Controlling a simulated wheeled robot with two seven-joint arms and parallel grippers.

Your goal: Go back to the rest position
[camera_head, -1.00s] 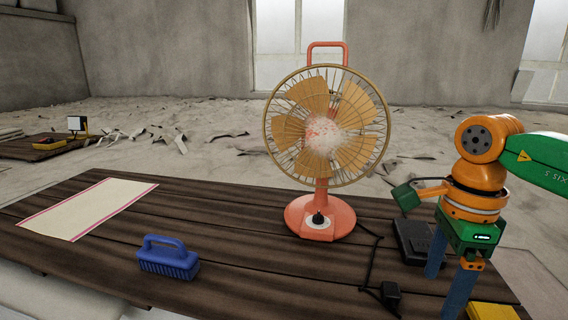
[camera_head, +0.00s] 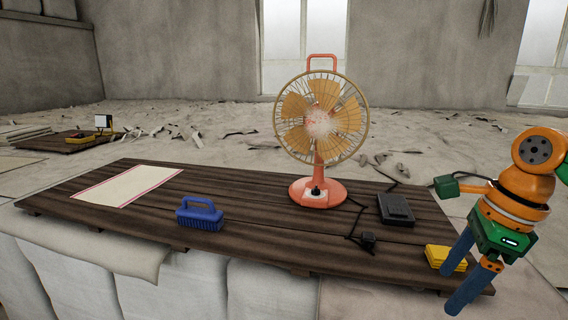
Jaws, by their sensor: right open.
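My right gripper (camera_head: 464,272) is at the lower right of the head view. Its two blue fingers are apart with nothing between them. I cannot tell whether a finger touches the cloth. A flat cream cloth with red edge stripes (camera_head: 128,186) lies at the left of the table. My left gripper is not in view.
The dark plank table (camera_head: 250,229) carries an orange fan (camera_head: 319,126), a blue brush (camera_head: 200,215), a black box (camera_head: 396,209) and a black cable with a plug (camera_head: 367,239). White sacks (camera_head: 196,288) are under the table. Rubble covers the floor behind.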

